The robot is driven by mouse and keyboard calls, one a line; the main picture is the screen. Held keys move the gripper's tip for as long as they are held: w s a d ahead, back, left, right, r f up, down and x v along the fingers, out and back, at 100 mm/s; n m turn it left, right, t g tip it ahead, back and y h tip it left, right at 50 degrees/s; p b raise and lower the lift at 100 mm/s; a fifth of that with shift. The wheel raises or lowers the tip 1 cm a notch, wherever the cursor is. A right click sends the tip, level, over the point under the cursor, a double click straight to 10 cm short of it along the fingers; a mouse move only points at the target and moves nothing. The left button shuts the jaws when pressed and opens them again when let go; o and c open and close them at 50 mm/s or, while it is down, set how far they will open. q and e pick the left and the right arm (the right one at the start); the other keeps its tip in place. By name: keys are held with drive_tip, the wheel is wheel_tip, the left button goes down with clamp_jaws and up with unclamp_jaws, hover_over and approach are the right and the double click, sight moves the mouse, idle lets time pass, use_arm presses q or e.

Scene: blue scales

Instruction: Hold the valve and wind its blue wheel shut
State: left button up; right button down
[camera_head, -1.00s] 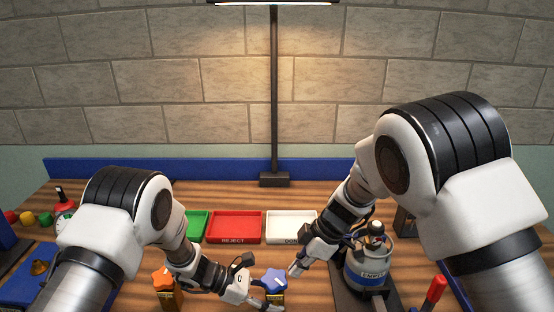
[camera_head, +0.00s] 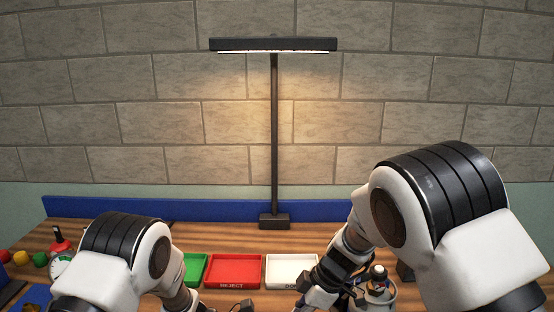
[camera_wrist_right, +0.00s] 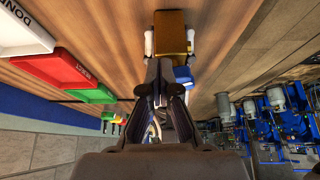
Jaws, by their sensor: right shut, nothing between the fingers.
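In the right wrist view the valve's brass body (camera_wrist_right: 171,32) shows at the top middle, with its blue wheel (camera_wrist_right: 183,73) just below it, mostly hidden behind my right gripper. My right gripper (camera_wrist_right: 160,88) is shut and empty, its dark fingers close in front of the wheel; contact cannot be told. White fingertips of my left gripper (camera_wrist_right: 170,40) flank the brass body on both sides and appear closed on it. In the head view the valve and both sets of fingertips are below the picture's edge.
In the head view a green tray (camera_head: 194,269), a red REJECT tray (camera_head: 233,257) and a white tray (camera_head: 291,258) line the back of the bench. A lamp post (camera_head: 275,140) stands behind them. A grey canister (camera_head: 385,293) is right of my right wrist.

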drive_tip(key=shift+s, duration=1.5)
wheel_tip(320, 180, up, 6)
drive_tip(key=shift+d, duration=0.25)
idle(0.4)
drive_tip(key=shift+s, duration=0.15)
